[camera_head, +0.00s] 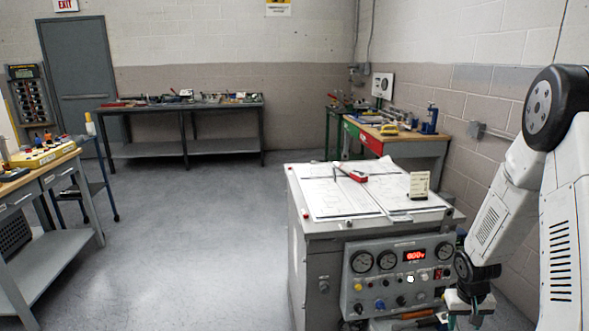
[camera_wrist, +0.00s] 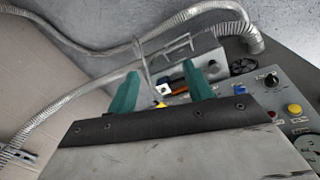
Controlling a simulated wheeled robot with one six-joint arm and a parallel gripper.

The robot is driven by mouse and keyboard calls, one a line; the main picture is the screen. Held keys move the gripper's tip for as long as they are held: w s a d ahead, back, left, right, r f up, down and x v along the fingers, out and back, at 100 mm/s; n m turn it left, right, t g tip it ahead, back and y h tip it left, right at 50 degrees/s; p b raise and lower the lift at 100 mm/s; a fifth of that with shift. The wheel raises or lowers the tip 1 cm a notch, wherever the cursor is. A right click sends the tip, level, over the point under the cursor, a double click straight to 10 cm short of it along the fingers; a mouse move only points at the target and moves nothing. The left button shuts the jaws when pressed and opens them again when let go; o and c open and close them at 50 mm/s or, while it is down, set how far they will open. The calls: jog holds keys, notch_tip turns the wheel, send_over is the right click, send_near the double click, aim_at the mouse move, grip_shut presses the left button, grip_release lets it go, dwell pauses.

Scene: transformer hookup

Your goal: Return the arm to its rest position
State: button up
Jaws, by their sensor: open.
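My white arm comes down at the right of the head view, bent, with its wrist low beside the right end of the control panel (camera_head: 400,275). My gripper (camera_head: 470,300) is at the bottom edge there, partly cut off. In the wrist view, my gripper (camera_wrist: 160,88) shows two green fingers standing apart with nothing held between them. Beyond the fingers are a grey box (camera_wrist: 205,64) and small orange and yellow parts, partly hidden. The panel with knobs (camera_wrist: 285,105) shows at the right of the wrist view.
The grey cabinet (camera_head: 296,245) carries papers, a red tool (camera_head: 351,172) and a small card (camera_head: 419,185). Flexible conduits (camera_wrist: 70,92) cross the wrist view near the fingers. Workbenches (camera_head: 185,106) stand by the walls. The floor left of the cabinet is clear.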

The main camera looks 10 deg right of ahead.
jog(key=s+a+r+n, duration=0.1)
jog(key=s+a+r, duration=0.6)
jog(key=r, duration=0.4)
jog(key=s+a+r+n+t+y, duration=0.1)
jog(key=s+a+r, duration=0.7)
jog(key=r, duration=0.4)
jog(key=s+a+r+n, duration=0.1)
jog(key=s+a+r, duration=0.7)
jog(key=a+r, duration=0.2)
jog(key=shift+r+y, duration=0.3)
jog(key=shift+r, duration=0.4)
